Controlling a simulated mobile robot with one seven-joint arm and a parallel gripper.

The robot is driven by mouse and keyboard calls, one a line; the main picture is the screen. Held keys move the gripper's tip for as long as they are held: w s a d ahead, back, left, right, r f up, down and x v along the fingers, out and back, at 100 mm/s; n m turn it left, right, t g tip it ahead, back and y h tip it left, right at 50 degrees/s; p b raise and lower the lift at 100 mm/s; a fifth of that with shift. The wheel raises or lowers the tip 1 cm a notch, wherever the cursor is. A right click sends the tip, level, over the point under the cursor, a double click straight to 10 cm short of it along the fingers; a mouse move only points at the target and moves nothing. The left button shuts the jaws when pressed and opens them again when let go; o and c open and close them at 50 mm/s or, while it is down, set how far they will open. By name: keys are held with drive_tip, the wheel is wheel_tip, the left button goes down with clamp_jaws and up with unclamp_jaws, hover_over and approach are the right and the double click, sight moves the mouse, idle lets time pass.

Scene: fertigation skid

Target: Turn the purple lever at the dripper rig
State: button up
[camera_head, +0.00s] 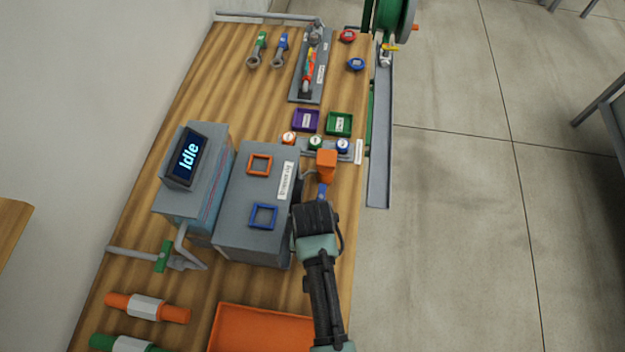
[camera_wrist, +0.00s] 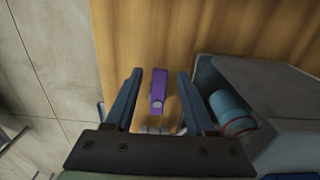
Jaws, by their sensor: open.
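The purple lever (camera_wrist: 157,92) shows in the wrist view as a short upright bar with a pale round spot at its near end. It lies between the two blue fingers of my gripper (camera_wrist: 159,76), with a visible gap on each side. My gripper is open and holds nothing. I cannot tell its height above the lever. In the head view, my gripper (camera_head: 321,191) is beside the right side of the grey box, near an orange block (camera_head: 326,165). I cannot make out the purple lever there; my arm may hide it.
The grey box (camera_head: 235,225) with orange and blue square frames stands close left of my arm. Round buttons (camera_head: 315,142) and purple (camera_head: 304,121) and green (camera_head: 339,124) trays lie beyond. An orange tray (camera_head: 258,332) is at the front. Open floor lies right of the bench.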

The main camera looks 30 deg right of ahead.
clamp_jaws()
drive_tip(key=shift+r, duration=0.1)
drive_tip(key=shift+s+d+r+n+p, duration=0.1)
drive_tip(key=shift+s+d+n+p, duration=0.1)
drive_tip(key=shift+n+p, duration=0.5)
drive_tip(key=shift+d+n+p, duration=0.25)
drive_tip(key=shift+n+p, duration=0.05)
drive_tip(key=shift+n, duration=0.35)
drive_tip(key=shift+d+n+p, duration=0.2)
drive_tip(key=shift+n+p, duration=0.05)
drive_tip(key=shift+n, duration=0.4)
unclamp_jaws()
